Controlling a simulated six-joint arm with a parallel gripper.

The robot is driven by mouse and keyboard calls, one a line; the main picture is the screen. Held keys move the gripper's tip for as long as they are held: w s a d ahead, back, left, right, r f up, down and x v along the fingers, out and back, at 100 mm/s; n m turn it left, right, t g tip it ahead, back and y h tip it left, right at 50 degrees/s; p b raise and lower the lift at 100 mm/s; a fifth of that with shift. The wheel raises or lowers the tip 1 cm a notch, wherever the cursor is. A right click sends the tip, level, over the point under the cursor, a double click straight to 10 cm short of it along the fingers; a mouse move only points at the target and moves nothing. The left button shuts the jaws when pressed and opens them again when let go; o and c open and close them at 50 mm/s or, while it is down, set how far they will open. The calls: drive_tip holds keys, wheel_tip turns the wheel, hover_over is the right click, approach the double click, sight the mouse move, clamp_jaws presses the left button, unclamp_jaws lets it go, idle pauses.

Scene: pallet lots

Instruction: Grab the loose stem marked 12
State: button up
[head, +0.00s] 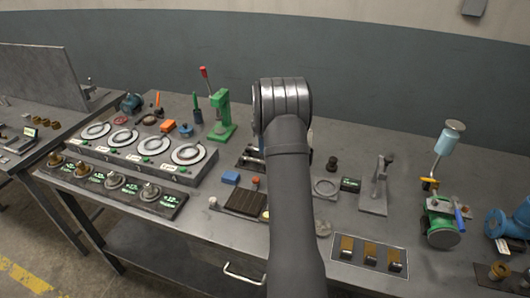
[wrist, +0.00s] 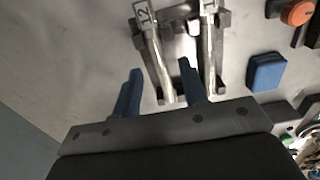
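The stem marked 12 (wrist: 155,55) shows in the wrist view as a pale metal bar with a tag reading 12 at its upper end. It lies on a dark metal rack (wrist: 222,20). A second, similar stem (wrist: 207,60) lies to its right, its tag cut off by the top edge. My gripper (wrist: 160,70) is open, with two blue fingers. In the picture the lower part of stem 12 runs between the fingers; I cannot tell whether the fingers reach down to its level. In the head view my arm hides the gripper and most of the rack.
A blue block (wrist: 266,72) lies right of the rack, with an orange knob (wrist: 297,12) above it. In the head view a green press (head: 221,115) stands left of my arm, and a panel of round dials (head: 130,150) is farther left.

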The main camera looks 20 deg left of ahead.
wheel_tip(320, 180, down, 2)
clamp_jaws()
idle(0.3)
